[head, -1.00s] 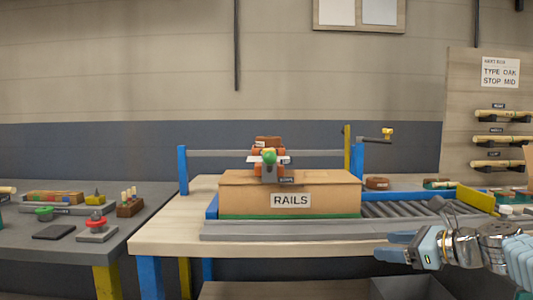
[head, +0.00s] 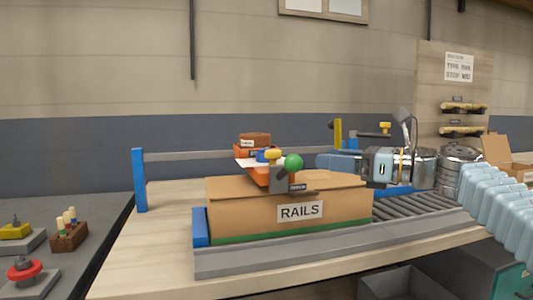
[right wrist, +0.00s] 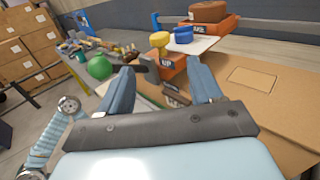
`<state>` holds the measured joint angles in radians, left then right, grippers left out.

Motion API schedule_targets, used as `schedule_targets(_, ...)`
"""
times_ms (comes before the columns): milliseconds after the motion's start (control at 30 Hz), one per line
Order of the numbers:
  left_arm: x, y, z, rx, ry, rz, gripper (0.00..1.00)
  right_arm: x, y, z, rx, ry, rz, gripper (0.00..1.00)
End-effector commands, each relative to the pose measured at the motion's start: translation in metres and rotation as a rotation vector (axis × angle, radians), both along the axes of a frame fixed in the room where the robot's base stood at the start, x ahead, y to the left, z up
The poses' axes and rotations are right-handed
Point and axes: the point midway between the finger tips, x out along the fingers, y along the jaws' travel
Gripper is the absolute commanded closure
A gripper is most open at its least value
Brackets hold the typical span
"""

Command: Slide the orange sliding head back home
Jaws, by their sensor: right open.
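The orange sliding head (head: 256,174) sits above the cardboard RAILS box (head: 235,212), with a grey bracket, a yellow knob (head: 272,153) and a green ball (head: 293,162) at its front. In the right wrist view the orange head (right wrist: 174,70) carries an "UP" label and shows beyond the gap between my fingers. My right gripper (head: 320,160) is open, just right of the green ball, and seems empty. Its two fingers (right wrist: 161,88) stand apart in the wrist view, with the green ball (right wrist: 100,67) outside the left finger. Contact cannot be told. My left gripper is not in view.
A blue-posted frame with a grey rail (head: 190,155) runs behind the box. A roller conveyor (head: 415,203) extends right of the box. A blue knob (right wrist: 183,34) and a brown piece (right wrist: 207,11) stand behind the head. Bare tabletop (head: 160,235) lies left.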

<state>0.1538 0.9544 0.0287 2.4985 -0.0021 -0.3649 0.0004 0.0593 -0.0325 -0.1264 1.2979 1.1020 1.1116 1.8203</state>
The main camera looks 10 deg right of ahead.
Motion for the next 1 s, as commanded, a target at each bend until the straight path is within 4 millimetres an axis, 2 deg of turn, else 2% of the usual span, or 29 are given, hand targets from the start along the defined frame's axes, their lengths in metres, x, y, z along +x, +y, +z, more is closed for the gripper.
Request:
schedule_targets(300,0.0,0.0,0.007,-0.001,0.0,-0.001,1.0,0.049,0.054,0.0,-0.001,0.001,0.005,0.35)
schedule_targets(500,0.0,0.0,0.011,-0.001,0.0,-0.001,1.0,0.074,0.079,0.0,-0.001,0.001,0.003,0.35)
schedule_targets(700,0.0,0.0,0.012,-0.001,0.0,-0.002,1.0,0.084,0.09,0.0,-0.001,0.0,0.001,0.35)
schedule_targets(967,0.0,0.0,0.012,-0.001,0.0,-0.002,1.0,0.084,0.091,0.0,-0.001,0.0,0.0,0.35)
schedule_targets(1000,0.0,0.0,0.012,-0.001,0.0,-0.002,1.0,0.084,0.091,0.0,-0.001,0.0,0.0,0.4)
